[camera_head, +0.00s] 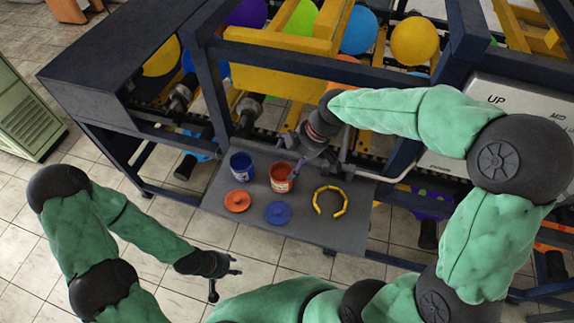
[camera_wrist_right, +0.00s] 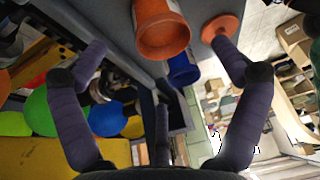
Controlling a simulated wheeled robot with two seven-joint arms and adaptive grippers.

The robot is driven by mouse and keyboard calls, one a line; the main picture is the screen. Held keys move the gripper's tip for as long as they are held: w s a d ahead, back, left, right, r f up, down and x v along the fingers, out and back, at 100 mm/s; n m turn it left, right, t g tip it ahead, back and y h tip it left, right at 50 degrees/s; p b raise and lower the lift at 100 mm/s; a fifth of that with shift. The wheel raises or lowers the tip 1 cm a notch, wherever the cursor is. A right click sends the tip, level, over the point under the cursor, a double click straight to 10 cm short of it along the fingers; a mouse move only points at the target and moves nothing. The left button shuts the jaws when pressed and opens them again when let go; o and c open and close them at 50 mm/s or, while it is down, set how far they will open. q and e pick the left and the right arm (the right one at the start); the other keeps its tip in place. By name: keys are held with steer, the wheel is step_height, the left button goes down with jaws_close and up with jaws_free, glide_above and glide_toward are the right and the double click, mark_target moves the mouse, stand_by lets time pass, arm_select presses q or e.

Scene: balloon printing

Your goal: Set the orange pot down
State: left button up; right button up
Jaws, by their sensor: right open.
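The orange pot (camera_head: 281,180) appears upright on the grey shelf (camera_head: 330,235), between the blue pot (camera_head: 241,167) and a yellow ring. In the right wrist view the orange pot (camera_wrist_right: 163,30) shows at the top, with the blue pot (camera_wrist_right: 184,72) behind it. My right gripper (camera_head: 291,158) is just behind the orange pot's rim in the head view. Its purple fingers (camera_wrist_right: 160,75) are spread with nothing between them. My left gripper (camera_head: 226,274) is empty, with its fingers apart, over the floor in front of the shelf.
An orange lid (camera_head: 237,201) and a blue lid (camera_head: 278,213) lie at the shelf's front. The open yellow ring (camera_head: 330,201) lies to the right. The dark blue machine frame (camera_head: 215,95) and balloons stand behind. The shelf's front right is bare.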

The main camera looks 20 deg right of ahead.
steer(key=shift+v, duration=2.15)
